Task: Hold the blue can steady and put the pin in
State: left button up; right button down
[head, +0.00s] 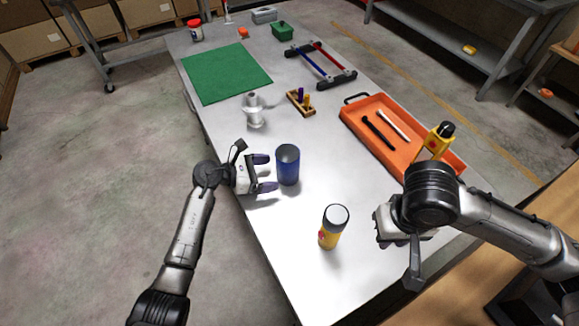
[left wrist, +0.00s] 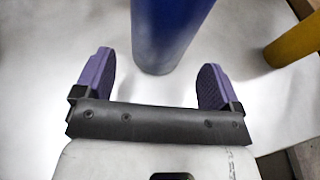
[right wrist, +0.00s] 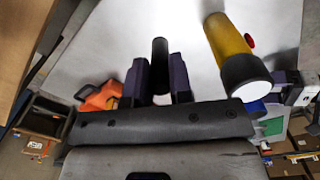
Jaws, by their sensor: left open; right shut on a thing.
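The blue can (head: 288,165) stands upright on the white table. My left gripper (head: 264,172) is open beside it, its purple fingers pointing at the can's left side. In the left wrist view the can (left wrist: 170,35) stands ahead of and between the open fingers (left wrist: 155,85), with gaps on both sides. My right gripper (head: 380,225) is low over the right part of the table. In the right wrist view its fingers (right wrist: 160,80) are shut on a dark pin (right wrist: 160,52). In the head view this pin is hidden.
A white fitting (head: 254,110) and a wooden peg block (head: 300,103) stand behind the blue can.

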aim_at(279, 172)
pick_arm(q)
jog(key=b+x, duration=0.2)
jog(key=x, duration=0.2)
jog(key=shift+a+f, duration=0.1)
jog(key=shift+f, duration=0.05)
pick_arm(e)
notch_tip(279, 172, down, 3)
jog(key=shift+r, duration=0.2)
pick_arm(q)
jog(key=shift+w+d+b, duration=0.25)
jog(key=shift+d+b, duration=0.35)
jog(key=shift+d, duration=0.1)
pick_arm(e)
jog(key=shift+f, duration=0.45)
pick_arm(q)
jog(key=shift+c, duration=0.2)
jog(key=c, duration=0.7)
pick_arm(e)
jog(key=shift+w+a, duration=0.1)
